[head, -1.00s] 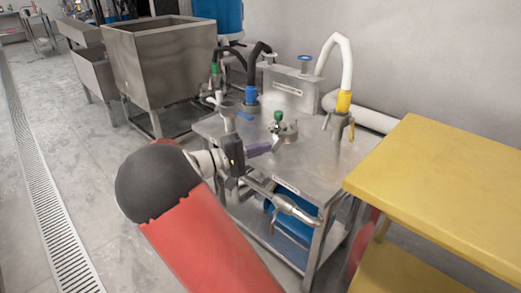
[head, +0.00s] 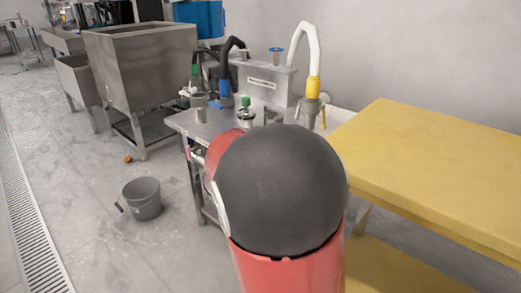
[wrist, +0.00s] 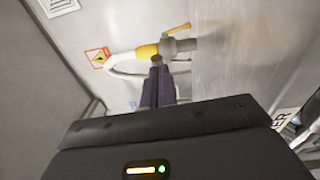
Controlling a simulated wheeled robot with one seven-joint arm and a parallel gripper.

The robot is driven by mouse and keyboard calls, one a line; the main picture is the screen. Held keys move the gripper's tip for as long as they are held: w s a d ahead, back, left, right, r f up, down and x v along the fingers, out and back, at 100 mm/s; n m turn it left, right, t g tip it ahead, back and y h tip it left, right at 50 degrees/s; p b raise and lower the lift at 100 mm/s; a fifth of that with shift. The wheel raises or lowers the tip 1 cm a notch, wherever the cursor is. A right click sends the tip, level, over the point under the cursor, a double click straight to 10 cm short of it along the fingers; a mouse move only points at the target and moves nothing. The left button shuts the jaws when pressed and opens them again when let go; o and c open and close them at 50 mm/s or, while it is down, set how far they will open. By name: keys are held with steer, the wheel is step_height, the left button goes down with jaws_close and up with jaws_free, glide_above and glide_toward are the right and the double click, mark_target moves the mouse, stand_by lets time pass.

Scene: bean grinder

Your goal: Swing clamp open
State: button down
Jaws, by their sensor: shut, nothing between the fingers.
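My gripper's purple fingers (wrist: 157,78) are shut and empty in the wrist view. Their tips point toward a metal fitting (wrist: 168,48) with a yellow collar (wrist: 146,51) and a small yellow handle (wrist: 177,29). I cannot tell whether the fingers touch it. In the head view my arm hides the gripper. The steel grinder table (head: 192,124) carries a green-topped metal part (head: 246,116) and, at right, the yellow-collared fitting (head: 313,90) with a white hose (head: 304,42). I cannot tell for certain which part is the clamp.
A yellow table (head: 440,160) stands at the right, close to my arm. A grey bucket (head: 143,198) stands on the floor at the left. A large steel bin (head: 140,67) is behind it. Open floor lies at the left, beside a drain grate (head: 30,220).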

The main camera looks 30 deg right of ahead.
steer(key=d+b, duration=0.1)
steer(key=s+d+b, duration=0.1)
steer(key=d, duration=0.1)
steer(key=shift+d+f, duration=0.1)
steer(key=shift+d+b, duration=0.35)
steer(key=shift+d+r, duration=0.1)
steer(key=shift+r, duration=0.15)
